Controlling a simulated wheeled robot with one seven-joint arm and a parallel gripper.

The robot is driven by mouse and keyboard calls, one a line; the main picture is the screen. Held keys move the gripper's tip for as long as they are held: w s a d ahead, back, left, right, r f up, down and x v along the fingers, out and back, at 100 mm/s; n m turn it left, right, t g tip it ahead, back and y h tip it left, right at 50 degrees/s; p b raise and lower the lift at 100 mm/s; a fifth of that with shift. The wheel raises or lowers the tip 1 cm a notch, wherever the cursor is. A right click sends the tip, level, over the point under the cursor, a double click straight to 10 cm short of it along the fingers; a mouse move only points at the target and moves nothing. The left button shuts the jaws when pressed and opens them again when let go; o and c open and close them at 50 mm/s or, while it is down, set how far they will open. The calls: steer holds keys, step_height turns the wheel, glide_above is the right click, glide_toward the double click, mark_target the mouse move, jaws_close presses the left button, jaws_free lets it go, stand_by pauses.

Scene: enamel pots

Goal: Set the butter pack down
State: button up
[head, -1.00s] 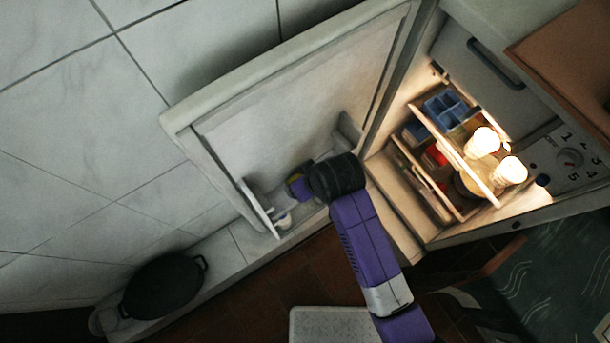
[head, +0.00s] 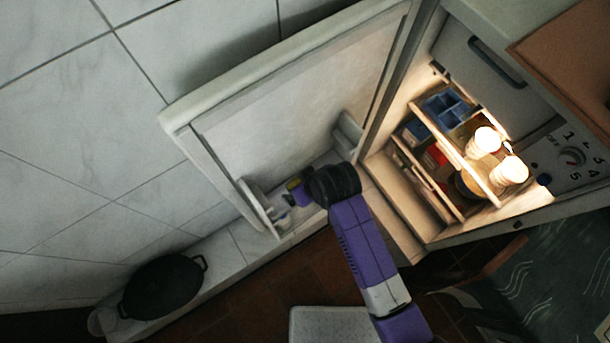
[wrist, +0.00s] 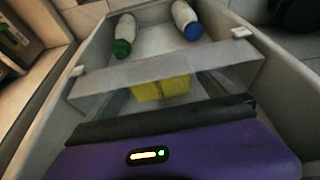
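The yellow butter pack (wrist: 160,89) shows in the wrist view between my gripper's fingers, its upper edge cut off by a pale rail. In the head view a small yellow patch (head: 292,186) shows at the end of my gripper (head: 297,189), low inside the open fridge door. The fingertips are hidden by the rail in the wrist view. I cannot tell whether the fingers press on the pack or stand slightly apart from it, nor whether it rests on the door shelf (wrist: 150,40).
A green-capped bottle (wrist: 125,36) and a blue-capped bottle (wrist: 186,20) lie ahead beyond the rail (wrist: 165,70). The fridge door (head: 290,110) stands open beside the lit, stocked fridge shelves (head: 470,165). A black pot (head: 163,286) stands at lower left.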

steer(key=p+v, duration=0.1)
steer(key=v, duration=1.1)
steer(key=shift+r, duration=0.1)
steer(key=s+d+m+t, duration=0.4)
steer(key=s+d+t, duration=0.1)
steer(key=s+d, duration=0.45)
steer(key=s+d+r+m+t+h, duration=0.1)
steer(key=s+d+r+t, duration=0.2)
steer(key=s+r, duration=0.3)
steer(key=s+d+r+m+t+h, duration=0.1)
steer(key=s+d+r, duration=0.4)
steer(key=r, duration=0.6)
steer(key=shift+s+d+r+m+t+h, duration=0.15)
steer(key=shift+s+r+m+t+h, duration=0.2)
steer(key=shift+m+t, duration=0.65)
steer(key=shift+f, duration=0.2)
